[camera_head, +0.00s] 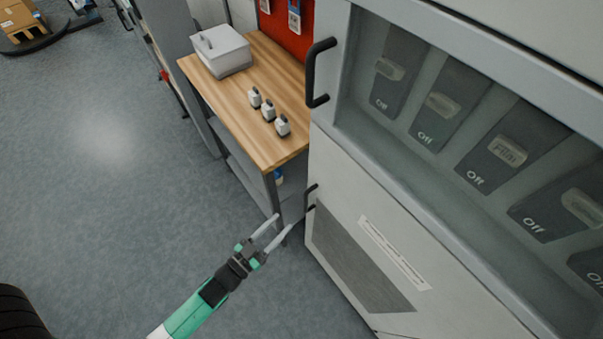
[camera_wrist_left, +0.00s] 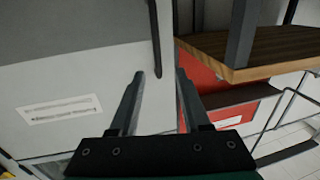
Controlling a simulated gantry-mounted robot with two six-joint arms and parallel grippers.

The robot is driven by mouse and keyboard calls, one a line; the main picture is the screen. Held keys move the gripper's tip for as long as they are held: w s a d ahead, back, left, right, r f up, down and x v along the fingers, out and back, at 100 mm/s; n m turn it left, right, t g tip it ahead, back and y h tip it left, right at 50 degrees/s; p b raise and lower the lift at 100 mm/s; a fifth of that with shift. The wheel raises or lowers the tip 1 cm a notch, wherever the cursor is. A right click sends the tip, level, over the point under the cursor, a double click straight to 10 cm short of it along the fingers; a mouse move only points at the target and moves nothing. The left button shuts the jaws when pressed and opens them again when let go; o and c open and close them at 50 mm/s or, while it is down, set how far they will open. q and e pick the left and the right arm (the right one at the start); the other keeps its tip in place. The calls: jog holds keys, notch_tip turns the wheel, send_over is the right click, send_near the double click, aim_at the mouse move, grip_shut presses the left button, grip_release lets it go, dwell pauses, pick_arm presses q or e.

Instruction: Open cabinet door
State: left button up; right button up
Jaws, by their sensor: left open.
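The cabinet has a glazed upper door (camera_head: 338,55) with a black handle (camera_head: 311,72) on its left edge. Below it is a light solid door (camera_head: 350,190) with a smaller black handle (camera_head: 309,197). My left gripper (camera_head: 284,221) is open, with its tips just left of and below the lower handle in the head view. In the left wrist view, the handle (camera_wrist_left: 154,40) lies ahead, in line with the gap between the fingertips (camera_wrist_left: 158,75). I see no contact. The lower door (camera_wrist_left: 75,90) looks shut. My right gripper is not in view.
A wooden-topped workbench (camera_head: 215,93) stands left of the cabinet, its near corner close to the lower handle. Several "Off" switches (camera_head: 440,105) show behind the upper door. Grey floor (camera_head: 120,190) is clear at left.

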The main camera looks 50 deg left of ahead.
aim_at(306, 200)
pick_arm(q)
jog(key=w+b, duration=0.1)
jog(key=w, duration=0.6)
jog(key=w+a+b, duration=0.1)
jog(key=w, duration=0.3)
jog(key=shift+w+b, duration=0.3)
jog(key=shift+b, duration=0.05)
grip_shut()
dwell(0.8)
